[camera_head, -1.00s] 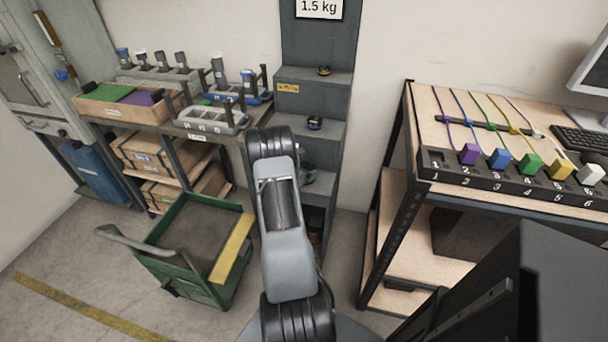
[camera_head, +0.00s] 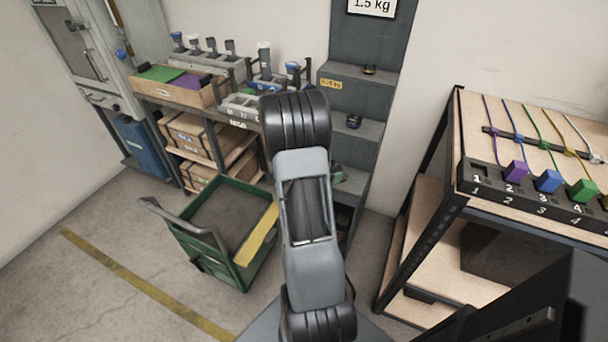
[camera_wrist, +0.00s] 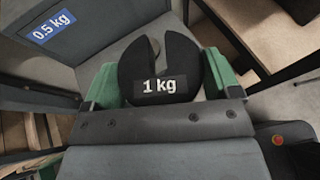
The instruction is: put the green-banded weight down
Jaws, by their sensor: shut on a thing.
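In the wrist view the weight (camera_wrist: 160,62) is a black slotted disc marked "1 kg". It sits in my gripper (camera_wrist: 162,80), which is shut on it. Green parts flank the disc on both sides; I cannot tell whether they are finger pads or the weight's band. Grey step surfaces of the stand show behind it, with a blue "0.5 kg" label (camera_wrist: 53,27). Whether the weight touches a step is not clear. In the head view my arm hides the gripper; a small green patch (camera_head: 338,174) shows beside it at a lower step of the grey stand (camera_head: 372,98).
Small dark weights sit on the upper step (camera_head: 369,69) and middle step (camera_head: 353,121). A green cart (camera_head: 241,279) stands left of my arm. A bench with coloured tabs (camera_head: 530,207) is at right, and shelving with boxes (camera_head: 218,132) at back left.

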